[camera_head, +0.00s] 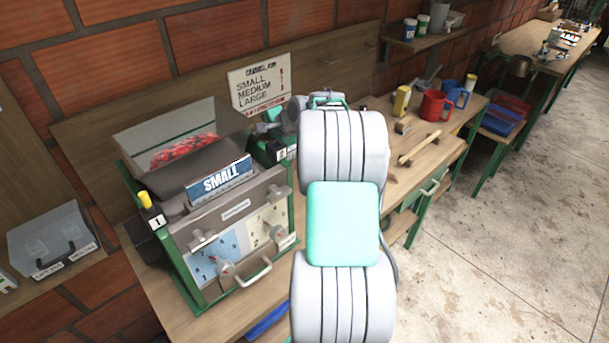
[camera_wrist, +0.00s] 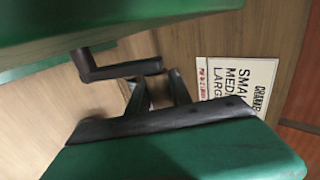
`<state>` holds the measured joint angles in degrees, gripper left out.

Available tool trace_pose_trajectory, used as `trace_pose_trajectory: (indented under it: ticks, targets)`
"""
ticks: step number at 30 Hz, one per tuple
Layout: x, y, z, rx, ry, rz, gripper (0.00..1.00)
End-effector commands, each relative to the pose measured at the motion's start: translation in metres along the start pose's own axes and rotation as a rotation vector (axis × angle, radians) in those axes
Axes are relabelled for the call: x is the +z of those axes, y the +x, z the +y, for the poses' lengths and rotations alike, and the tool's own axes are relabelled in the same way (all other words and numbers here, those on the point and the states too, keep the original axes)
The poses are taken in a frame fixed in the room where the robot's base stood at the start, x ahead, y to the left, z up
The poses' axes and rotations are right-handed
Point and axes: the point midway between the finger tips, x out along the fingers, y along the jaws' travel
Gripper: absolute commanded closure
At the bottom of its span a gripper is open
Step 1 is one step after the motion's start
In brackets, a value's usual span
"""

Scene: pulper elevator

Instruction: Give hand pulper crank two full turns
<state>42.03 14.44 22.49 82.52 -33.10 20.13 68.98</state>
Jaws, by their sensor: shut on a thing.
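In the wrist view, a dark crank (camera_wrist: 88,68) comes off a green body (camera_wrist: 110,20), which fills the top of the picture. Its grip (camera_wrist: 140,68) lies across, between the fingertips of my gripper (camera_wrist: 153,80). My gripper is shut on this crank grip. In the head view my arm hides the gripper and the crank. A small green machine (camera_head: 265,146), perhaps the pulper, partly shows left of my arm. The crank's turn angle is hard to judge.
A framed unit (camera_head: 235,209) with a "SMALL" plate stands on the bench at left. A size sign (camera_head: 258,85) leans at the back. Right of my arm lie a yellow container (camera_head: 401,102), a red mug (camera_head: 434,106) and a wooden tool (camera_head: 420,148). The floor at right is clear.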

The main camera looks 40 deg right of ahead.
Motion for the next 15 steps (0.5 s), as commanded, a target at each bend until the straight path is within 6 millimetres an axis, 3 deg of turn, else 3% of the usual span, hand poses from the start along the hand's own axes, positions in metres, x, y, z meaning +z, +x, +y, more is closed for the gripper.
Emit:
trace_pose_trajectory:
  ticks: [1,3,9,15]
  targets:
    - [-0.013,-0.007,-0.005,-0.013,0.003,0.026,1.0]
    - [-0.018,-0.008,-0.004,-0.014,0.007,0.03,1.0]
    - [-0.021,-0.012,-0.002,-0.014,0.01,0.035,1.0]
    - [-0.021,-0.038,0.007,-0.01,0.008,0.032,1.0]
